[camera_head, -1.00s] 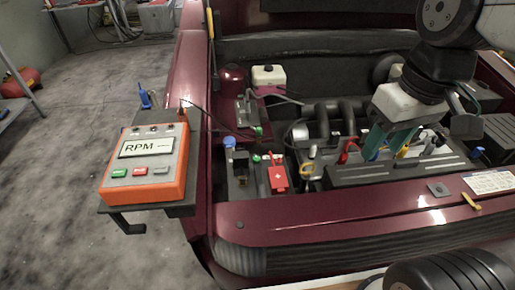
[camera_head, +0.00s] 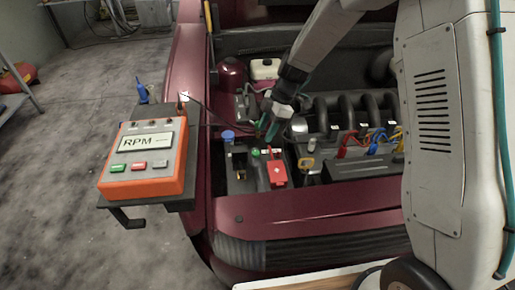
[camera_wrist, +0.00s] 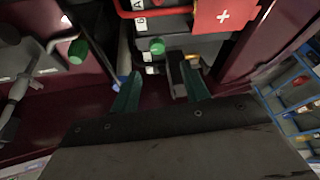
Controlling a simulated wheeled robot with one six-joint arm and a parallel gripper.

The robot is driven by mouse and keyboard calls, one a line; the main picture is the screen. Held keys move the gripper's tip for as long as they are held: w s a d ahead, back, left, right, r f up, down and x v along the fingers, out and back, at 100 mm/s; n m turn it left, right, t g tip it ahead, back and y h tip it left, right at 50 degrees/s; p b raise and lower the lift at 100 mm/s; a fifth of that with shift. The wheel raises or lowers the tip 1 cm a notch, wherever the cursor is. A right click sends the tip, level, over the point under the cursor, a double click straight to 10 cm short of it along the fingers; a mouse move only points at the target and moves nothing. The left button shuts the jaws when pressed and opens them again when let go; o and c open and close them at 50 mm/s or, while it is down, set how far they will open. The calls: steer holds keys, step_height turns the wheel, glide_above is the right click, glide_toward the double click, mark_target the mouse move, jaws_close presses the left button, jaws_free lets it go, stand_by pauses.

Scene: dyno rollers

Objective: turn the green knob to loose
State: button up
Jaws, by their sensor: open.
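A round green knob (camera_head: 255,152) sits on the dark box in the engine bay, left of the red cover. In the wrist view, a green knob (camera_wrist: 156,46) on a grey part with white labels lies just beyond my fingertips, near the middle. A second green piece (camera_wrist: 77,51) sits at the end of a grey rod at the upper left; I cannot tell which one the task means. My gripper (camera_wrist: 162,92) is open, its two teal fingers apart with nothing between them. In the head view, my gripper (camera_head: 267,127) points down above the dark box.
A red cover with a white cross (camera_head: 277,173) is close by. A blue cap (camera_head: 228,135) stands to the left. Red, blue and yellow leads (camera_head: 372,142) lie at the right. An orange RPM meter (camera_head: 145,158) rests on a side shelf. The car's front edge (camera_head: 300,238) is nearer.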

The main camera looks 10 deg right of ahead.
mark_target(256, 152)
steer(key=x, duration=0.9)
steer(key=shift+w, duration=0.2)
steer(key=c, duration=1)
